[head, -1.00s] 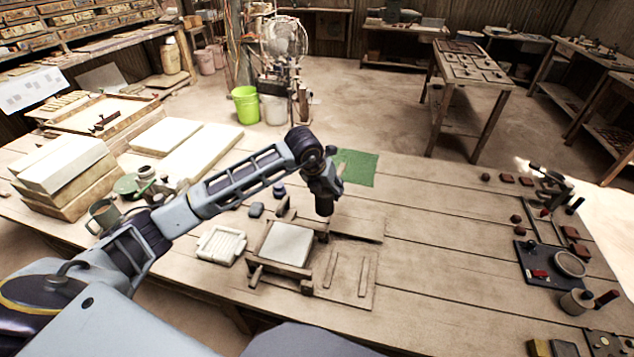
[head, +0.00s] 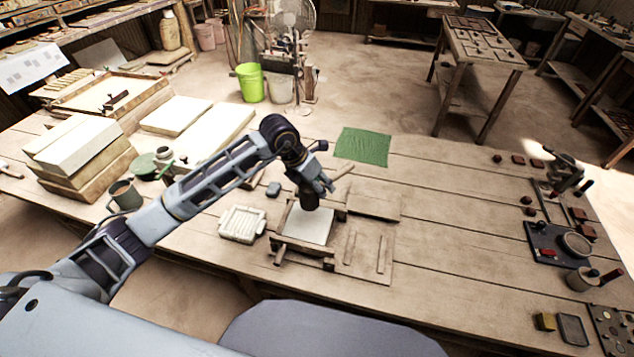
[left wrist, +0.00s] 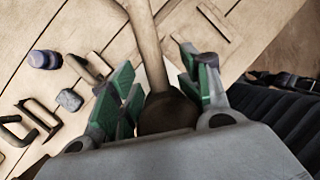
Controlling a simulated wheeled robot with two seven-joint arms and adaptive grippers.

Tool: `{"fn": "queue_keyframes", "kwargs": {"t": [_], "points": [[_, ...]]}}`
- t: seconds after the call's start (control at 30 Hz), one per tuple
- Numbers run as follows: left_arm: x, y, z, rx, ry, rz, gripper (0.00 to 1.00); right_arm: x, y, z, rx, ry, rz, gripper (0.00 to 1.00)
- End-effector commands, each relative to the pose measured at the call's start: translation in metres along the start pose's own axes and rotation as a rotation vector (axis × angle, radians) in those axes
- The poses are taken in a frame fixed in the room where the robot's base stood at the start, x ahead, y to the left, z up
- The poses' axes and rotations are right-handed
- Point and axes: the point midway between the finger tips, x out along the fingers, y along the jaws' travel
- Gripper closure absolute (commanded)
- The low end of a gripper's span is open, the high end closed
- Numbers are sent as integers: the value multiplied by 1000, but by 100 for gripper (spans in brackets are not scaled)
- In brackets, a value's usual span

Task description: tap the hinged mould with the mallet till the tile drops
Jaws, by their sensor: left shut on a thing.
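The wooden mould (head: 328,265) lies on the bench at front centre with a pale square slab (head: 306,229) in its frame. My left gripper (head: 314,186) is above the mould's back edge, shut on the mallet. The mallet's dark head (head: 309,200) hangs over the back of the slab; I cannot tell if it touches. Its handle (head: 343,172) points up to the right. In the left wrist view the mallet handle (left wrist: 145,40) runs between the green-padded fingers (left wrist: 160,88), with a dark rounded end close to the camera. My right gripper is out of view.
A white ribbed tray (head: 242,224) stands left of the mould. A flat board with thin strips (head: 381,254) lies to its right. A green cloth (head: 363,147) lies behind. A mug (head: 125,195) and stacked slabs are at left. The bench's middle right is clear.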

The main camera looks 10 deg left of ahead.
Motion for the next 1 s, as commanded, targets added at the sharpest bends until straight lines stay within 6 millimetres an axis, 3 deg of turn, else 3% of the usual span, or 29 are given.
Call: {"fn": "queue_keyframes", "kwargs": {"t": [0.33,1.0], "points": [[-1,0,-2,174,29,-70,91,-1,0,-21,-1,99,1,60],[1,0,-4,213,36,-83,91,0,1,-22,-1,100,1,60]]}}
